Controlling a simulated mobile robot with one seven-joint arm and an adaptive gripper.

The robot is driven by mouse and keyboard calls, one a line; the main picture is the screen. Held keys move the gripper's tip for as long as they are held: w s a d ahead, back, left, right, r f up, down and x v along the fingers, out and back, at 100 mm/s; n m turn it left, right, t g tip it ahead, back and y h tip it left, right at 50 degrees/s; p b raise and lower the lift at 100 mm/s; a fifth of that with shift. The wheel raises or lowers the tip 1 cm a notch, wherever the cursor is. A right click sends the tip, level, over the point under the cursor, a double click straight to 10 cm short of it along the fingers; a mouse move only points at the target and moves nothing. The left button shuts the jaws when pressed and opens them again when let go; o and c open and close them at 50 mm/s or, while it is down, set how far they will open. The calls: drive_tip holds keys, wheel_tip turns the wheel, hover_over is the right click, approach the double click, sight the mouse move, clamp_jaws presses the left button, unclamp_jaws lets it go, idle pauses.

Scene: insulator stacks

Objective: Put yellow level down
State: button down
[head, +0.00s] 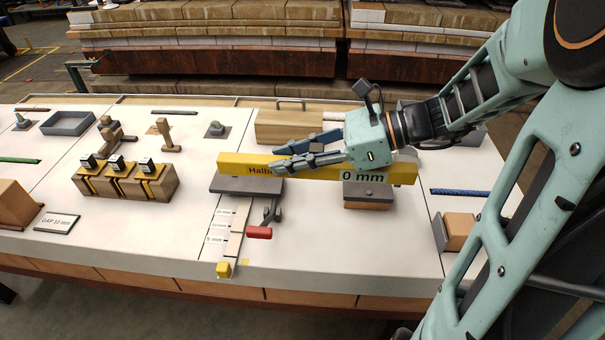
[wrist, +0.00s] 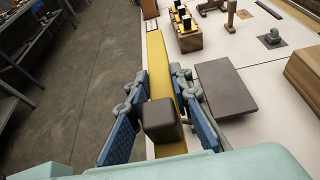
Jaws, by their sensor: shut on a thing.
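The yellow level (head: 400,172) is a long bar with dark lettering, partly hidden by my gripper (head: 280,158). My gripper is shut on it, with blue fingers on either side. In the wrist view the level (wrist: 158,58) runs away from my gripper (wrist: 160,88), and a dark block (wrist: 162,122) sits on it between the fingers. In the head view the level spans over a grey plate (head: 232,185) on the left and a grey-topped brown block (head: 367,198) on the right. I cannot tell whether it touches them.
A red-handled tool (head: 259,232) and a marked strip (head: 232,238) lie in front of the plate. Yellow-topped blocks (head: 125,185) with dark cubes stand left. A wooden box (head: 288,128) stands behind the level.

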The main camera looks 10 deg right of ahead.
drive_tip(key=w+f+b, duration=0.4)
drive_tip(key=w+f, duration=0.8)
drive_tip(key=w, duration=0.1)
drive_tip(key=shift+f+b, duration=0.25)
drive_tip(key=shift+b, duration=0.15)
drive_tip(key=shift+f, duration=0.35)
drive_tip(key=shift+f, duration=0.15)
drive_tip(key=c, duration=1.7)
unclamp_jaws()
drive_tip(key=shift+c, duration=0.2)
drive_tip(key=p+v, duration=0.3)
drive_tip(key=v, duration=0.9)
drive_tip(key=shift+r, duration=0.45)
